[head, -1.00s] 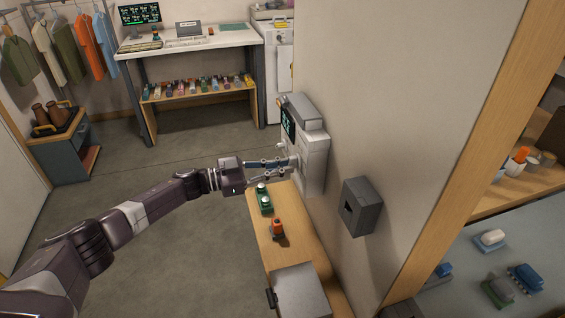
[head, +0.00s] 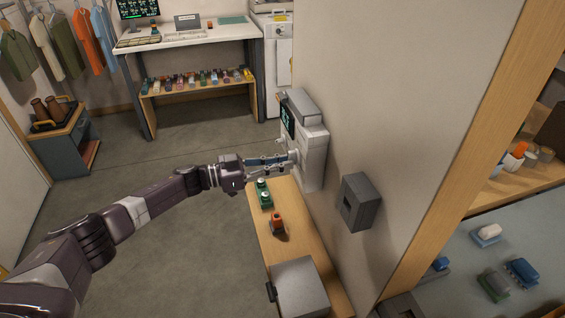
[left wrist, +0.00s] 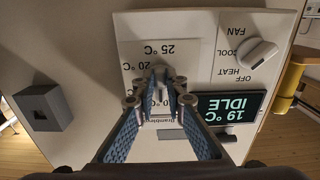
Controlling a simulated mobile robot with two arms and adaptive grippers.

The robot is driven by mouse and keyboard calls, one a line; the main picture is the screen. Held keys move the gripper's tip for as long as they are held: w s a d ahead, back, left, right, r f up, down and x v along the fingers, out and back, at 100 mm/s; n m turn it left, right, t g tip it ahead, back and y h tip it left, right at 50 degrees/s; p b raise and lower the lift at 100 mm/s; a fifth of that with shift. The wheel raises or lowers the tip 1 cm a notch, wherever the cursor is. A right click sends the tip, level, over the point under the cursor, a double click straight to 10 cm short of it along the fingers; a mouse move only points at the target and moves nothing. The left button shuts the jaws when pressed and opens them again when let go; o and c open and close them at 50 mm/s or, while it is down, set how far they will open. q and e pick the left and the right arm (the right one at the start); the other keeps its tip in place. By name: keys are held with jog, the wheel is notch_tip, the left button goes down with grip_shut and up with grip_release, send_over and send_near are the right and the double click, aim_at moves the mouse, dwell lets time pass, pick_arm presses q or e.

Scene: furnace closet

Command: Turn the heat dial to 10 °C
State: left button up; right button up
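The wall control unit (head: 314,158) is a pale box on the wall's side face. In the left wrist view its panel appears upside down, with "25 °C" and "20 °C" marks beside the heat dial (left wrist: 160,96). The dial is mostly hidden by my fingers; its exact setting cannot be read. My left gripper (head: 288,160) reaches the unit's front; in the wrist view its fingertips (left wrist: 161,78) are close together around the dial's pale grip. The screen (left wrist: 230,106) reads "19 °C IDLE". My right gripper is not in view.
A white mode knob (left wrist: 257,53) with FAN, COOL, HEAT and OFF labels sits beside the dial. A grey wall box (head: 361,203) is nearby. Below, a wooden shelf top (head: 300,236) holds a green item, an orange-topped item and a grey box. Open floor lies left.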

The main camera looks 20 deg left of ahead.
pick_arm(q)
jog(key=o, duration=0.4)
jog(key=v, duration=1.2)
jog(key=shift+f, duration=0.1)
